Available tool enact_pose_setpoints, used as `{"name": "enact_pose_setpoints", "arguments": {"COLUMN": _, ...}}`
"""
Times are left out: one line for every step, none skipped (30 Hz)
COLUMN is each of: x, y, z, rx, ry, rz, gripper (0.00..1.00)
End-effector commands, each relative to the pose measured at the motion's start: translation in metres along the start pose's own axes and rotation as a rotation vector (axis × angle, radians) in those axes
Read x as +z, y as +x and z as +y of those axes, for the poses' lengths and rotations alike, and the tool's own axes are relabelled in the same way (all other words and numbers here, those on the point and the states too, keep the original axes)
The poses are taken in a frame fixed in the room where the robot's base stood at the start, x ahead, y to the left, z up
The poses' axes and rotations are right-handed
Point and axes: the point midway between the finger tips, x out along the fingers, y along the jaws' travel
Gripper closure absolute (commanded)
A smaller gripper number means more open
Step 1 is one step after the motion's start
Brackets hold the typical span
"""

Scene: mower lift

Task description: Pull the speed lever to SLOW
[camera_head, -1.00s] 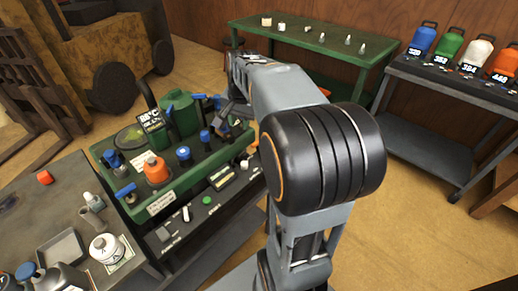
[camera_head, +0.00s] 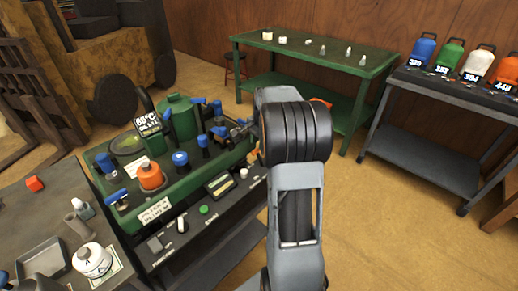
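The green machine (camera_head: 180,187) stands left of centre, with a black control panel (camera_head: 225,213) along its front. The panel carries a pale upright lever-like switch (camera_head: 182,225), a green button (camera_head: 204,209), a small display (camera_head: 219,185) and a white knob (camera_head: 244,173). Its lettering is too small to read, so I cannot tell which part is the speed lever or how it is set. My gripper (camera_head: 241,130) is over the right end of the machine, mostly hidden behind my arm. I cannot see whether its fingers are open or touch anything.
Blue-handled valves (camera_head: 203,141) and an orange cap (camera_head: 150,176) rise from the machine's top. A grey bench (camera_head: 40,215) with a tray and bottles adjoins it at left. A green table (camera_head: 310,58) and a dark cart (camera_head: 430,155) with coloured canisters stand behind. Floor at right is clear.

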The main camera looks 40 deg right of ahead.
Motion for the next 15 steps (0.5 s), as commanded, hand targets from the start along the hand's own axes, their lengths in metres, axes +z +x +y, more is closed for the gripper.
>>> {"name": "enact_pose_setpoints", "arguments": {"x": 0.0, "y": 0.008, "z": 0.0, "rx": 0.001, "ry": 0.0, "rz": -0.001, "gripper": 0.69}}
{"name": "enact_pose_setpoints", "arguments": {"x": 0.0, "y": 0.011, "z": 0.0, "rx": 0.0, "ry": -0.001, "rz": -0.001, "gripper": 0.69}}
{"name": "enact_pose_setpoints", "arguments": {"x": 0.0, "y": 0.015, "z": 0.0, "rx": 0.001, "ry": -0.001, "rz": -0.001, "gripper": 0.69}}
{"name": "enact_pose_setpoints", "arguments": {"x": 0.0, "y": 0.018, "z": 0.0, "rx": 0.001, "ry": -0.001, "rz": -0.001, "gripper": 0.69}}
{"name": "enact_pose_setpoints", "arguments": {"x": 0.0, "y": 0.021, "z": 0.0, "rx": 0.001, "ry": -0.001, "rz": -0.001, "gripper": 0.69}}
{"name": "enact_pose_setpoints", "arguments": {"x": 0.0, "y": 0.023, "z": 0.0, "rx": 0.001, "ry": -0.001, "rz": -0.001, "gripper": 0.69}}
{"name": "enact_pose_setpoints", "arguments": {"x": 0.0, "y": 0.025, "z": 0.0, "rx": 0.0, "ry": -0.001, "rz": 0.0, "gripper": 0.69}}
{"name": "enact_pose_setpoints", "arguments": {"x": 0.0, "y": 0.026, "z": 0.0, "rx": 0.0, "ry": -0.001, "rz": 0.0, "gripper": 0.69}}
{"name": "enact_pose_setpoints", "arguments": {"x": 0.0, "y": 0.028, "z": 0.0, "rx": 0.0, "ry": -0.001, "rz": 0.0, "gripper": 0.69}}
{"name": "enact_pose_setpoints", "arguments": {"x": 0.0, "y": 0.029, "z": 0.0, "rx": 0.0, "ry": -0.001, "rz": 0.0, "gripper": 0.69}}
{"name": "enact_pose_setpoints", "arguments": {"x": 0.0, "y": 0.029, "z": 0.0, "rx": 0.0, "ry": -0.001, "rz": 0.0, "gripper": 0.69}}
{"name": "enact_pose_setpoints", "arguments": {"x": 0.0, "y": 0.03, "z": 0.0, "rx": 0.0, "ry": -0.001, "rz": 0.0, "gripper": 0.69}}
{"name": "enact_pose_setpoints", "arguments": {"x": 0.0, "y": 0.03, "z": 0.0, "rx": 0.0, "ry": -0.001, "rz": 0.0, "gripper": 0.69}}
{"name": "enact_pose_setpoints", "arguments": {"x": 0.0, "y": 0.03, "z": 0.0, "rx": 0.0, "ry": -0.001, "rz": 0.0, "gripper": 0.69}}
{"name": "enact_pose_setpoints", "arguments": {"x": 0.0, "y": 0.03, "z": 0.0, "rx": -0.001, "ry": -0.001, "rz": 0.0, "gripper": 0.69}}
